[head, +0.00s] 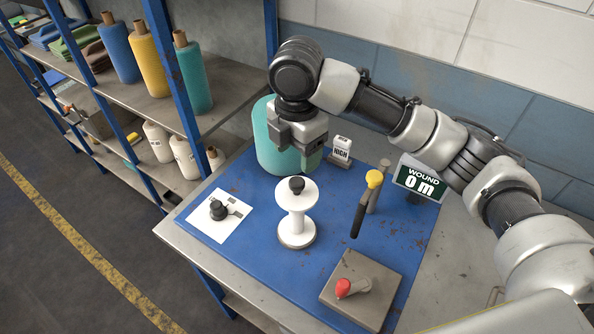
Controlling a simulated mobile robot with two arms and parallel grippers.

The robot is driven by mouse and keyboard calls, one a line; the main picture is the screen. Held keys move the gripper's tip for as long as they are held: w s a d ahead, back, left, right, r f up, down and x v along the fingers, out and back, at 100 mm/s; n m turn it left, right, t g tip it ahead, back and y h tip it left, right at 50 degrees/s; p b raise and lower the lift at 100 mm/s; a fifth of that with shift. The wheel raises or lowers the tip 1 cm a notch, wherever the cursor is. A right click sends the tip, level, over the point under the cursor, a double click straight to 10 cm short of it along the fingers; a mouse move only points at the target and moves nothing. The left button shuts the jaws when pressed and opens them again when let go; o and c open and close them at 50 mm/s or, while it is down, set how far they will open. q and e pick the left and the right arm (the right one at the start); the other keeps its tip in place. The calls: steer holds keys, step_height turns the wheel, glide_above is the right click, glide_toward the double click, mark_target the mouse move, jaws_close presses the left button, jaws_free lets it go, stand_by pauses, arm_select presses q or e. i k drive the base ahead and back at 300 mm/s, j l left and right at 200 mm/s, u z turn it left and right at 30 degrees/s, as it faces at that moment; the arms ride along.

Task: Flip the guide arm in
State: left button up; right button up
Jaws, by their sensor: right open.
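My left gripper is not in view.
A grey box (372,272) with a red-knobbed crank (346,288) sits at the front right. A display reading "WOUND 0 m" (418,180) and a "HIGH" block (341,150) stand behind. A white card (234,202) with a black knob lies left. Bare blue mat (318,270) shows between spool and box.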

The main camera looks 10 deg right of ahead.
mark_target(375, 179)
steer(key=k+j, duration=0.15)
steer(key=k, duration=0.35)
steer(key=k+j, duration=0.15)
steer(key=k, duration=0.35)
steer(key=k+j, duration=0.15)
steer(key=k, duration=0.3)
